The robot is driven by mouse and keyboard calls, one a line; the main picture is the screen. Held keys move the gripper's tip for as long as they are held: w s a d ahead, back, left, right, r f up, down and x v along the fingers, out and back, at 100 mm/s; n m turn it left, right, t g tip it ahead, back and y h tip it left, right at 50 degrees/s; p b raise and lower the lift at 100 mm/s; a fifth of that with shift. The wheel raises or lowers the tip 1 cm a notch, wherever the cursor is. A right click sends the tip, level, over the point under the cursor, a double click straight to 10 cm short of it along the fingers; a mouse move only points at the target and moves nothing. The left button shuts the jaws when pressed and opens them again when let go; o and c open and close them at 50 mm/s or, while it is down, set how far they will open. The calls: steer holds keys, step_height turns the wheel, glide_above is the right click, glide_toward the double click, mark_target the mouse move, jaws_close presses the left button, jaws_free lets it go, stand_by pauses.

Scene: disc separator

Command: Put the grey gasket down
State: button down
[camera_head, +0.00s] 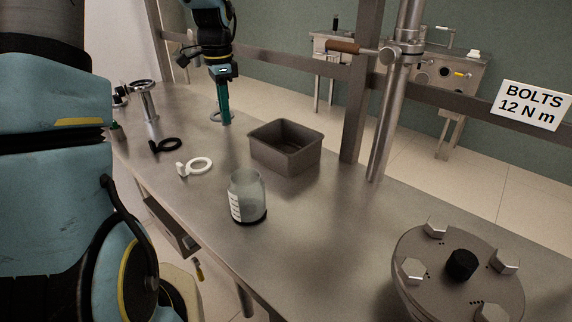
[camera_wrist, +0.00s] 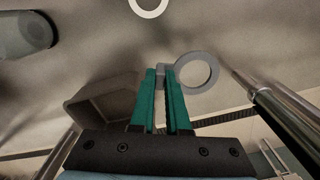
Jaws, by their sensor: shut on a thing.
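My gripper (camera_head: 226,119) points down over the far left part of the steel bench. In the wrist view its green fingers (camera_wrist: 160,76) are shut on the tab of the grey gasket (camera_wrist: 180,69). The gasket's ring sticks out to the right of the fingers there. In the head view the gasket (camera_head: 213,115) shows as a thin ring at the fingertips, partly hidden behind them. It is at or close to the bench top; I cannot tell whether it touches.
A white gasket (camera_head: 208,166) and a black gasket (camera_head: 176,143) lie on the bench (camera_head: 205,262) nearer. A grey bin (camera_head: 287,160) stands right of my gripper. A glass jar (camera_head: 246,197), a steel post (camera_head: 394,105) and a bolted disc (camera_head: 440,283) stand further right.

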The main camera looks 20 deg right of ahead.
steer(key=shift+f, duration=0.55)
steer(key=s+d, duration=0.3)
steer(key=d, duration=0.1)
steer(key=s+d+f+p, duration=0.1)
steer(key=s+d, duration=0.3)
steer(key=d, duration=0.1)
steer(key=s+d+f+p, duration=0.1)
steer(key=s+d, duration=0.3)
steer(key=shift+s+d, duration=0.25)
steer(key=shift+d, duration=0.15)
steer(key=shift+f+p, duration=0.45)
steer(key=shift+f, duration=2.05)
steer(key=shift+f, duration=0.2)
steer(key=c, duration=0.9)
jaws_free()
steer(key=shift+r, duration=0.1)
